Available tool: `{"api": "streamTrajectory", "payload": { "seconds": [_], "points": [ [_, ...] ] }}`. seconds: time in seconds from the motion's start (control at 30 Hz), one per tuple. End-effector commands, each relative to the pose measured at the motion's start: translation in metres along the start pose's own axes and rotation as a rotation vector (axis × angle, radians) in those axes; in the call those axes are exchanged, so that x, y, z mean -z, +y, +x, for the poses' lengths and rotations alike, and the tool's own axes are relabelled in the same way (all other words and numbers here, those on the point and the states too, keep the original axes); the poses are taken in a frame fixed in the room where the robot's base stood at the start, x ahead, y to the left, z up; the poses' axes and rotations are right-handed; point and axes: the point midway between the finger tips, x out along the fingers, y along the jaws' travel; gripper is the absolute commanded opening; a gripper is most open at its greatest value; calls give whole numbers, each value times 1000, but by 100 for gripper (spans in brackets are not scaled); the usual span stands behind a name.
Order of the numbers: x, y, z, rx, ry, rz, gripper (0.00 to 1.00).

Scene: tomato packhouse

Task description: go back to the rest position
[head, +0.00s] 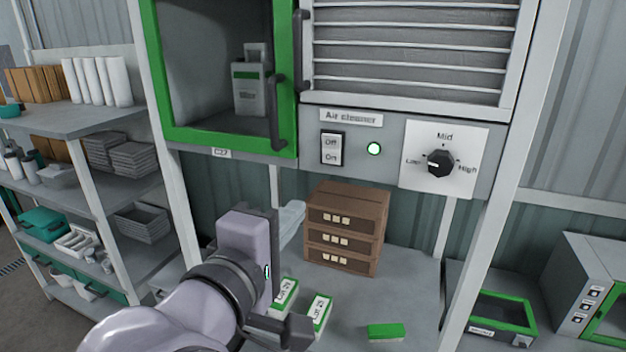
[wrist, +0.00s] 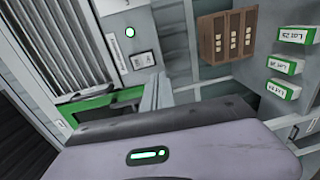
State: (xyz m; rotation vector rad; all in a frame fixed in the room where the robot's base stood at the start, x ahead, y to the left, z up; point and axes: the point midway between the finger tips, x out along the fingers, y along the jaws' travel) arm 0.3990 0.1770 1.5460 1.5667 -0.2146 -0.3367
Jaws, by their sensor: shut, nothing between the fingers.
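My gripper (head: 293,214) is in the lower middle of the head view, above the bench and just left of the brown drawer unit (head: 343,229). In the wrist view my gripper (wrist: 157,88) shows its two grey fingers together and empty, beyond the mauve gripper body. My arm reaches in from the lower left of the head view, bent at the wrist. No rest position is marked in either view.
Green-and-white lot boxes (head: 320,311) lie on the bench (head: 405,285) near my wrist. Above are the air cleaner panel (head: 395,160), its lamp lit green, and a green-framed window (head: 228,145). Shelves (head: 95,119) stand left; a machine (head: 590,270) stands right.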

Motion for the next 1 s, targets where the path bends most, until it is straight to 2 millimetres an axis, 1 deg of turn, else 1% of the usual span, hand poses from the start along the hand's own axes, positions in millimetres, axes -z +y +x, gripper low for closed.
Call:
{"api": "streamTrajectory", "payload": {
  "seconds": [0.33,0.37,0.43,0.47,0.5,0.57,0.6,0.67,0.7,0.73,0.77,0.8,0.83,0.9,0.93,1.0],
  "points": [
    [-2,-2,-2,3,-4,1,0],
    [-5,-6,0,12,-12,3,0],
    [-26,-27,10,69,-61,20,0],
    [-41,-43,16,112,-96,34,0],
    [-66,-70,23,185,-154,63,0],
    [-109,-120,29,320,-255,133,0],
    [-137,-156,27,418,-323,196,0],
    [-173,-211,17,567,-421,320,0],
    [-192,-249,5,668,-484,429,0],
    [-203,-279,-6,743,-527,526,0],
    [-211,-308,-18,814,-569,639,0],
    [-214,-344,-33,899,-614,811,0],
    [-212,-364,-43,948,-638,940,0],
    [-202,-393,-56,1018,-665,1216,0],
    [-197,-400,-58,1032,-668,1318,0],
    [-188,-406,-60,1043,-663,1502,0]
  ]
}}
